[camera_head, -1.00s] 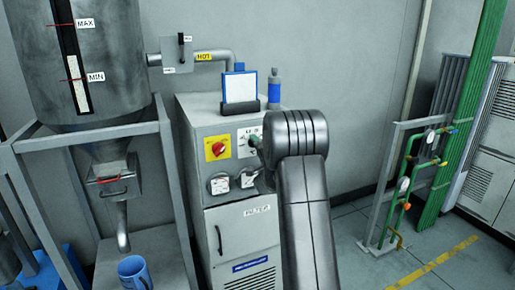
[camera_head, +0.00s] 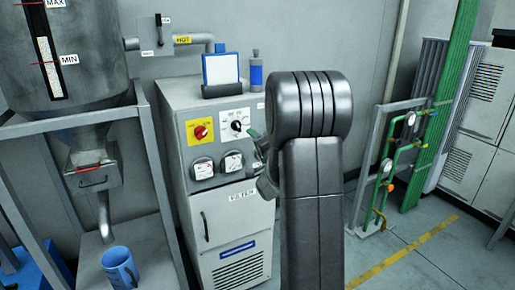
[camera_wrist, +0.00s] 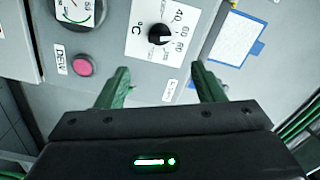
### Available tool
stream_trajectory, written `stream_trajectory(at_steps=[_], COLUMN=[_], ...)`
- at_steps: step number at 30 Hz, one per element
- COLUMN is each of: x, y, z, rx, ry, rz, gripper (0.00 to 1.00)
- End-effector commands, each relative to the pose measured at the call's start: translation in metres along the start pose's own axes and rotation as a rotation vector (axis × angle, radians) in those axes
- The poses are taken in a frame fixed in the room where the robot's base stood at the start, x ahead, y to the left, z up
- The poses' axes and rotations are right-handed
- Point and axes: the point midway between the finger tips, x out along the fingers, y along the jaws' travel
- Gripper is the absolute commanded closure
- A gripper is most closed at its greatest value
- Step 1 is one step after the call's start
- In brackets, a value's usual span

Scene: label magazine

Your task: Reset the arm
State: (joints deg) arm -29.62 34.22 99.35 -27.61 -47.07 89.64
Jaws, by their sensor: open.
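My gripper (camera_wrist: 160,88) shows in the wrist view with its two green fingers apart and nothing between them. Beyond the fingers is the grey cabinet's front panel, with a black temperature knob (camera_wrist: 159,34) on a white dial plate marked °C. A pink button (camera_wrist: 82,65) sits to the left of the fingers. In the head view my dark arm hides most of the gripper; a green finger shows beside the cabinet panel, just right of and below the same knob (camera_head: 237,126). I cannot tell whether the fingers touch the panel.
The grey cabinet (camera_head: 236,217) carries a red switch (camera_head: 200,132) and two gauges. A hopper (camera_head: 75,60) on a frame stands left, with a blue mug (camera_head: 119,267) below its spout. Green pipework (camera_head: 405,160) stands right. Floor between cabinet and pipework is clear.

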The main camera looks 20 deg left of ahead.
Motion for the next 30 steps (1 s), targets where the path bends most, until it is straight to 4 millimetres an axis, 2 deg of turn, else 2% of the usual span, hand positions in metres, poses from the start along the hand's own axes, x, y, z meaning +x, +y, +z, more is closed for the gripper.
stream_trajectory(at_steps=[6,20,26,30], x=[-0.011,-0.011,0.006,0.032], y=[0.0,0.0,-0.001,-0.002], z=[0.0,0.0,0.0,0.0], rx=[0.0,0.0,0.0,-0.001], ry=[0.0,0.0,-0.002,-0.002], rz=[0.0,0.001,0.0,0.0], gripper=[0.38,0.38,0.38,0.38])
